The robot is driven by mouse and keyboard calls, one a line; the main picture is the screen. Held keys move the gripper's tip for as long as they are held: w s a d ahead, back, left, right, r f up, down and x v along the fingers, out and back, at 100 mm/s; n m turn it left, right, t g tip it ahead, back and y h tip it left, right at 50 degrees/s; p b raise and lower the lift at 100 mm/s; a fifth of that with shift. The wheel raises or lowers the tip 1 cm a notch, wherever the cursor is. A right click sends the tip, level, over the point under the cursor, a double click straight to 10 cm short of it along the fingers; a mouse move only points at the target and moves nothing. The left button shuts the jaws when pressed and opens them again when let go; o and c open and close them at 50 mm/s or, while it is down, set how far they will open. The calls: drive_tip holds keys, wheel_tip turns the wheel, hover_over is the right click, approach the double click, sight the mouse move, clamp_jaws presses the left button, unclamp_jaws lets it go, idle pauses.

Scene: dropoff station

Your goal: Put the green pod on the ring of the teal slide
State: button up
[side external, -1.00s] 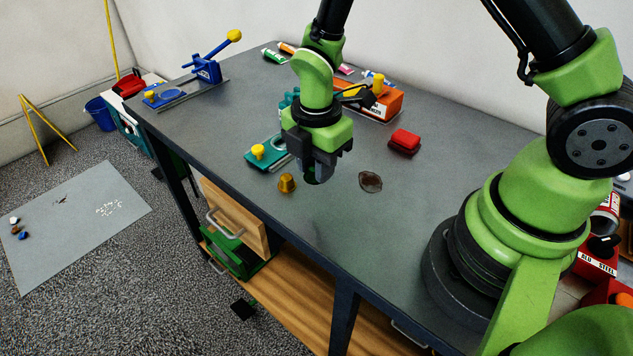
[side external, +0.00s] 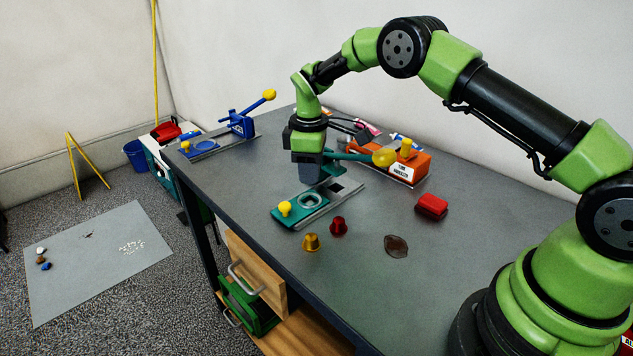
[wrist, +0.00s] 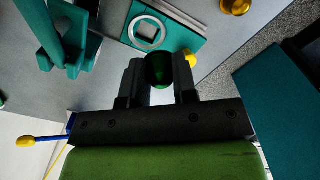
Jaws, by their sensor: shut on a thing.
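My gripper (wrist: 160,85) is shut on the dark green pod (wrist: 159,69), which shows between the fingers in the wrist view. In the side view my gripper (side external: 308,180) hangs over the back part of the teal slide, and the pod cannot be made out there. The teal slide (side external: 284,221) has a yellow knob at its front end and a pale ring (side external: 311,199) on its plate. The ring also shows in the wrist view (wrist: 134,32), just beyond the pod. The ring looks empty. The pod appears held above the slide; its exact height is unclear.
A gold pod (side external: 311,242) and a red pod (side external: 338,226) stand in front of the slide. A teal lever with a yellow ball (side external: 384,157) rises close to my gripper. A blue station (side external: 241,124) stands back left.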

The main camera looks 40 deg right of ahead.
sight(312, 204)
drive_tip(key=shift+m, duration=0.9)
drive_tip(key=shift+w+d+f, duration=0.2)
drive_tip(key=shift+d+f, duration=0.05)
drive_tip(key=shift+f, duration=0.85)
drive_tip(key=shift+w+d+f, duration=0.2)
drive_tip(key=shift+w+f, duration=0.05)
drive_tip(key=shift+f, duration=0.85)
drive_tip(key=shift+w+d+f, duration=0.2)
drive_tip(key=shift+d+f, duration=0.05)
drive_tip(key=shift+f, duration=0.85)
drive_tip(key=o, duration=0.8)
drive_tip(key=shift+r, duration=3.55)
